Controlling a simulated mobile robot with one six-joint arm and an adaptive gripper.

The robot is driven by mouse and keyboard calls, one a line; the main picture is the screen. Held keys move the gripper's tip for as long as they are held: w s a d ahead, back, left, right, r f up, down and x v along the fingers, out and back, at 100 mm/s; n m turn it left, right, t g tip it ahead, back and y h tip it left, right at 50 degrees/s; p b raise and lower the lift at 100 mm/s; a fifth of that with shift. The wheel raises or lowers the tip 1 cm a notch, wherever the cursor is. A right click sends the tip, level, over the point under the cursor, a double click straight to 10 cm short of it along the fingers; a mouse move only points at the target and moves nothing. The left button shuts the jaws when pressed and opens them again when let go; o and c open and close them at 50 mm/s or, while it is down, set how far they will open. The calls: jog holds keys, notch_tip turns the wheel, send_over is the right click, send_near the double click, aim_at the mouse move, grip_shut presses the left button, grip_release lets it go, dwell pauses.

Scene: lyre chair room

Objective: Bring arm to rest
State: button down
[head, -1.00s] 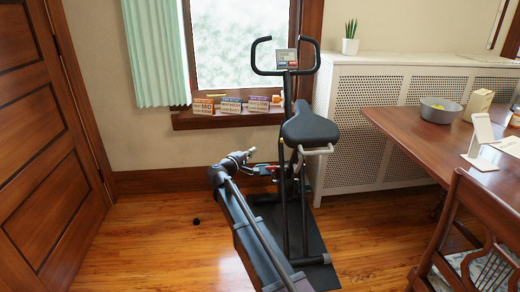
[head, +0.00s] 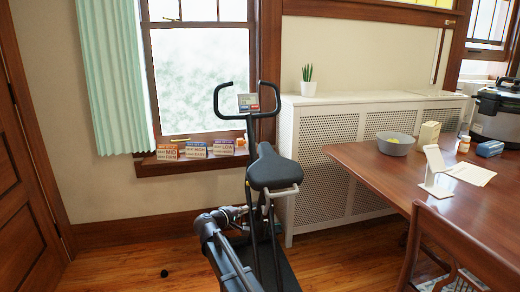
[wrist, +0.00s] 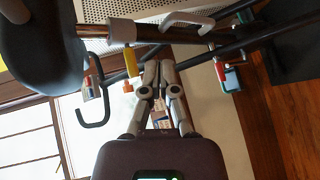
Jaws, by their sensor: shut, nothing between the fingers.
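My gripper (wrist: 158,68) is shut and empty in the wrist view, its two fingers together and pointing up the picture. In the head view, my arm is folded low in front of the exercise bike (head: 272,170), and the gripper end is small and partly lost against the bike's frame. The bike's dark seat also shows close at the upper left of the wrist view (wrist: 42,45). The fingers overlap the bike's bars in that view; I cannot tell how much space lies between them.
A wooden table (head: 355,158) with a grey bowl (head: 395,145) stands at right, a chair (head: 440,240) before it. A white radiator cover (head: 310,130) is behind. Small boxes line the windowsill (head: 150,168). A small dark ball (head: 164,272) lies on the open floor at left.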

jog(key=s+d+f+m+g+y+p, duration=0.1)
jog(key=s+d+f+m+g, duration=0.25)
jog(key=s+d, duration=0.5)
jog(key=s+d+f+m+g+y+p, duration=0.15)
jog(key=s+d+f+g, duration=0.3)
jog(key=d, duration=0.65)
jog(key=s+d+f+m+g+y, duration=0.2)
jog(key=s+d+y, duration=0.15)
jog(key=s, duration=0.55)
jog(key=s+d+f+m+g+y, duration=0.15)
jog(key=s+y, duration=0.25)
jog(key=s, duration=0.5)
notch_tip(320, 180, up, 38)
jog(key=p, duration=3.8)
jog(key=shift+w+r+m+g+p, duration=0.15)
jog(key=shift+w+m+g+p, duration=0.2)
jog(key=shift+m, duration=0.1)
